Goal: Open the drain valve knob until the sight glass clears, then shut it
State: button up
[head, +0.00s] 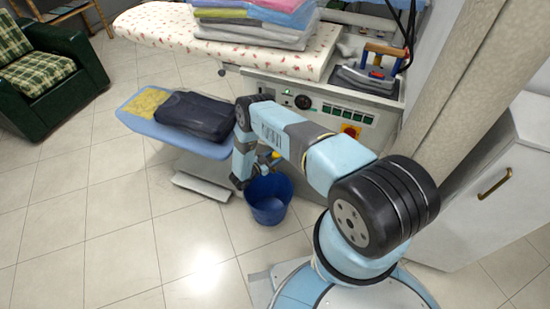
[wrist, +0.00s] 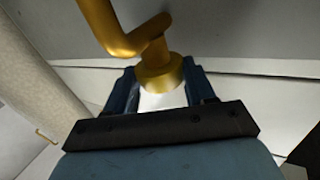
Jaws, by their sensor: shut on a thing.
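In the wrist view, a brass pipe comes down from the top and bends to a round brass end, which looks like the drain valve knob (wrist: 160,76). My gripper (wrist: 161,84) has one blue finger on each side of this end and is shut on it. The white patch between the fingers, below the brass, is too bright to make out. In the head view, my gripper (head: 263,163) is low at the front of the ironing unit (head: 290,88), above a blue bucket (head: 268,199), largely hidden by my arm. I cannot make out the sight glass.
A blue board (head: 137,113) with a dark folded garment (head: 196,115) is left of my arm. A padded ironing table (head: 155,24) with stacked laundry is behind. A white cabinet (head: 500,185) stands at right. The tiled floor at front left is clear.

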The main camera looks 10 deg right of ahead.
jog(key=shift+a+m+g+h, duration=0.1)
jog(key=shift+m+g+h, duration=0.25)
jog(key=shift+g, duration=0.35)
jog(key=o, duration=1)
jog(key=shift+t, duration=0.3)
jog(key=n+t+y, duration=0.1)
jog(key=t, duration=0.1)
jog(key=n+t+y, duration=0.3)
jog(key=n, duration=0.1)
jog(key=shift+s+d+t+y, duration=0.25)
jog(key=shift+s+d+t, duration=0.05)
jog(key=shift+t, duration=0.1)
jog(key=n+t+y, duration=0.1)
jog(key=y, duration=0.1)
jog(key=n+t+y, duration=0.1)
jog(key=n+y, duration=0.1)
jog(key=n+t+y, duration=0.1)
jog(key=y, duration=0.1)
jog(key=shift+s+d+n+t, duration=0.15)
jog(key=shift+d+n+t, duration=0.1)
jog(key=shift+d+t, duration=0.15)
jog(key=v, duration=1.3)
jog(key=shift+s+a, duration=0.2)
jog(key=shift+s, duration=0.15)
